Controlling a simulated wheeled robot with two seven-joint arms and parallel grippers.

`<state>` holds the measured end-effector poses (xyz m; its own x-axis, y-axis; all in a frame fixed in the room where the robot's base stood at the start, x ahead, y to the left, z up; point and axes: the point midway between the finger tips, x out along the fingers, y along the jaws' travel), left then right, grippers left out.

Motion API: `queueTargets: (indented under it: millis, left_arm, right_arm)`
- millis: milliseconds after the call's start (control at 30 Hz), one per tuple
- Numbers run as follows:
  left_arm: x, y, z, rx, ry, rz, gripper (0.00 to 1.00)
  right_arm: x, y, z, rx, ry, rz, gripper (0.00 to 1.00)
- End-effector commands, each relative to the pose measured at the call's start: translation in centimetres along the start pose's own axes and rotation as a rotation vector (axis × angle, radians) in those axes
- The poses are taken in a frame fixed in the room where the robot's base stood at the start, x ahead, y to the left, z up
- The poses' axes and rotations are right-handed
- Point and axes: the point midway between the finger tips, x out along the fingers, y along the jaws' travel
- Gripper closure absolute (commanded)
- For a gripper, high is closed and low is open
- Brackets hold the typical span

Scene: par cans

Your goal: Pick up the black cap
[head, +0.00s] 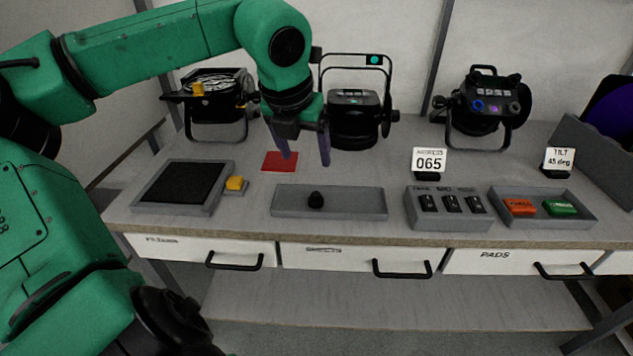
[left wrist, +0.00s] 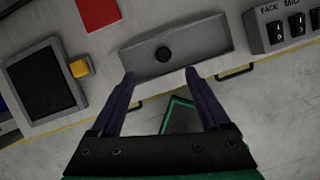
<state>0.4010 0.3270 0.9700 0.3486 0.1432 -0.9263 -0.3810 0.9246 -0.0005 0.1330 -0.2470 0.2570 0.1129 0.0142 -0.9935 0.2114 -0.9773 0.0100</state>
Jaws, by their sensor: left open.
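The small black cap (head: 316,200) sits in a shallow grey tray (head: 355,202) near the front of the bench, left of the tray's middle. In the left wrist view the black cap (left wrist: 163,54) lies in the grey tray (left wrist: 212,48), ahead of the fingers and about midway between them. My left gripper (head: 306,162) is open and empty, fingers pointing down. It is above the bench, apart from the cap. My right gripper is not in view.
A red square (head: 280,161) lies behind the tray. A dark pad (head: 182,187) with a yellow block (head: 235,183) stands left. A switch box (head: 449,207) and a tray with orange (head: 519,207) and green (head: 559,207) pieces stand right. Lamps line the back.

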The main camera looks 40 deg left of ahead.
Motion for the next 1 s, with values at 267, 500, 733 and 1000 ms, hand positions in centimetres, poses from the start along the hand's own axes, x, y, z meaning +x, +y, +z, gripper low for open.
queueTargets:
  millis: [267,500,733,1000]
  left_arm:
    - [6.5,-0.1,-0.2,0.002,0.009,0.000,0.20]
    - [10.1,-0.2,-0.3,0.002,0.007,-0.002,0.20]
    - [14.1,-0.3,-0.5,0.001,0.006,-0.002,0.20]
    - [14.3,-0.3,-0.5,0.002,0.003,-0.004,0.36]
  right_arm:
    - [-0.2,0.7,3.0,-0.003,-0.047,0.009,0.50]
    - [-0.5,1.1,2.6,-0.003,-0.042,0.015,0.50]
    - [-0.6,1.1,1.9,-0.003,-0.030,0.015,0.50]
    - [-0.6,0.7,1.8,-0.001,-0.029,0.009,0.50]
